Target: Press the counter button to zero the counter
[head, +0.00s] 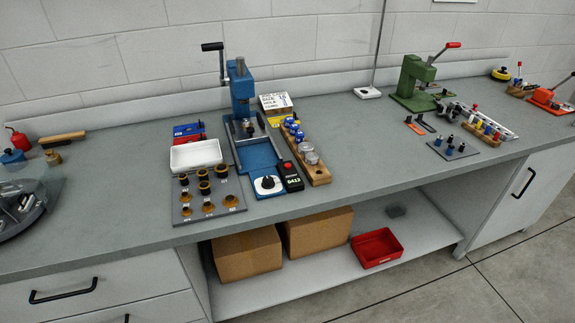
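The counter (291,177) is a small black box on the bench, just right of the front of the blue press. It has a red button (288,165) on its top toward the back. A display on its front part shows white digits that look like 0412, too small to be sure. Nothing covers the counter or its button. Neither of my grippers is in the head view.
The blue press (242,95) stands behind the counter, with a blue-and-white dial block (267,186) to the left. A wooden rack (318,172) stands close on the right. A grey plate of brass parts (208,213) lies left.

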